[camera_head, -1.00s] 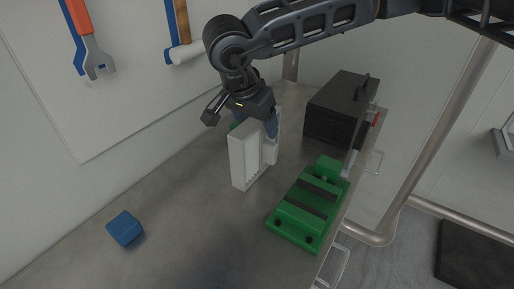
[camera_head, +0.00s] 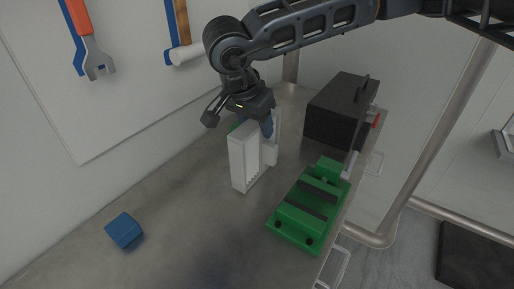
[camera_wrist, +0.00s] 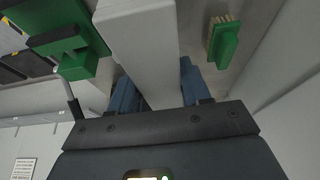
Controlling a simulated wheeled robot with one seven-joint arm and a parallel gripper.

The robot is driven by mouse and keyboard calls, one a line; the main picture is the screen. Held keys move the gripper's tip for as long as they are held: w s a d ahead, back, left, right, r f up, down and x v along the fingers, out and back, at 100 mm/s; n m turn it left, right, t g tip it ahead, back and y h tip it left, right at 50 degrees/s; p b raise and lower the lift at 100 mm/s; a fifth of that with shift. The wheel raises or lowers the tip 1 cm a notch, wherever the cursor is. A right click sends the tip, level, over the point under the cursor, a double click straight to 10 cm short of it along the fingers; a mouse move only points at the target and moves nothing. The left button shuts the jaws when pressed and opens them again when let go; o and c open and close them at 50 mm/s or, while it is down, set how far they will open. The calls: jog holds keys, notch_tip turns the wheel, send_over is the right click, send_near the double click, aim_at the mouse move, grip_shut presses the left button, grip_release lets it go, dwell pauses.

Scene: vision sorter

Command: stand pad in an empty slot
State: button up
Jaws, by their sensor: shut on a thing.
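My gripper (camera_head: 268,130) is low over the bench, its blue fingers at the back right of a white upright piece (camera_head: 240,165) with a ridged inner side. In the wrist view the gripper (camera_wrist: 160,92) is shut with its fingers on either side of a large pale block (camera_wrist: 140,40). I cannot tell whether this block is the pad or part of the white piece. A green fixture (camera_head: 297,222) with dark cross strips lies to the right, apart from the white piece. It also shows at the upper left of the wrist view (camera_wrist: 85,35).
A blue block (camera_head: 124,229) lies at the left. A black box (camera_head: 335,122) with a handle stands behind the green fixture. A green brush (camera_wrist: 224,45) lies beside the pale block in the wrist view. The bench's front middle is clear. Tools hang on the wall.

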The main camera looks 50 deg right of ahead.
grip_shut()
jog(key=shift+r+p, duration=0.25)
jog(key=shift+p, duration=0.2)
